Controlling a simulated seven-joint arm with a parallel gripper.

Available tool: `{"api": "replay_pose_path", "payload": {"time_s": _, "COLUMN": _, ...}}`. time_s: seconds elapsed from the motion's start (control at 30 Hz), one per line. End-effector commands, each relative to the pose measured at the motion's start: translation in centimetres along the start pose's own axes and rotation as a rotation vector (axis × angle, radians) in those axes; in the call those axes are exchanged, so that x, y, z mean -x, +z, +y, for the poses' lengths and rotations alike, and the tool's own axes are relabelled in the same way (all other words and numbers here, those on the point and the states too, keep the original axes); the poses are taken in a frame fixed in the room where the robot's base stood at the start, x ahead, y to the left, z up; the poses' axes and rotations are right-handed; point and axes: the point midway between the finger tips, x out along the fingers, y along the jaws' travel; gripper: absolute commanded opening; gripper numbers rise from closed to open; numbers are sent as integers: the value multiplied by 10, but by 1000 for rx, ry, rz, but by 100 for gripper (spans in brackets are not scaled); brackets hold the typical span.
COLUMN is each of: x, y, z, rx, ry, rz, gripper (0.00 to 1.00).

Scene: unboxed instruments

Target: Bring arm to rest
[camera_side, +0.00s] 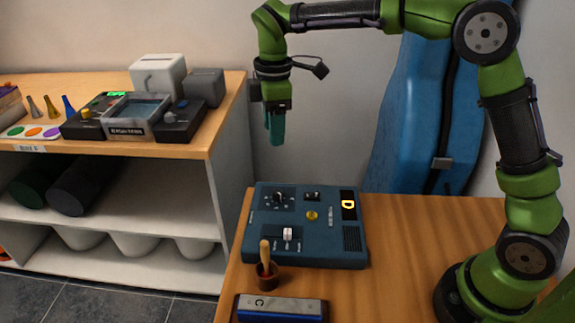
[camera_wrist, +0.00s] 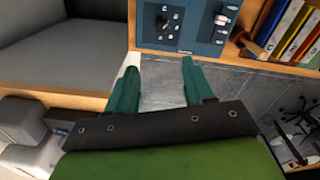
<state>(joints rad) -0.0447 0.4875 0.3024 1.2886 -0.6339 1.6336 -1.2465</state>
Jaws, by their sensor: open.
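My gripper (camera_side: 275,130) hangs above the far left corner of the wooden table, pointing down. In the wrist view my gripper (camera_wrist: 160,80) shows two teal fingers apart with nothing between them. Below and a little right of it in the side view is a blue control panel (camera_side: 270,250) lying on the table. Part of the panel (camera_wrist: 190,35) shows at the top of the wrist view. The gripper touches nothing that I can see.
A small brown cup with a wooden stick (camera_side: 267,275) and a blue-and-silver bar (camera_side: 281,308) stand at the table's front. A shelf (camera_side: 215,130) with devices is at left. A blue case (camera_side: 430,120) leans behind. The table (camera_side: 420,250) is clear right of the panel.

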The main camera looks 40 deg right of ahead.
Motion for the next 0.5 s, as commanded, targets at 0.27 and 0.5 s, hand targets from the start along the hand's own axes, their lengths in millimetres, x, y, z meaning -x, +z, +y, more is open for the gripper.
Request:
{"api": "replay_pose_path", "payload": {"time_s": 0.27, "x": -10, "y": 27, "z": -32, "rx": -407, "ry": 21, "rz": 62, "gripper": 52}}
{"api": "replay_pose_path", "payload": {"time_s": 0.5, "x": 10, "y": 82, "z": -75, "rx": -850, "ry": 68, "rz": 219, "gripper": 52}}
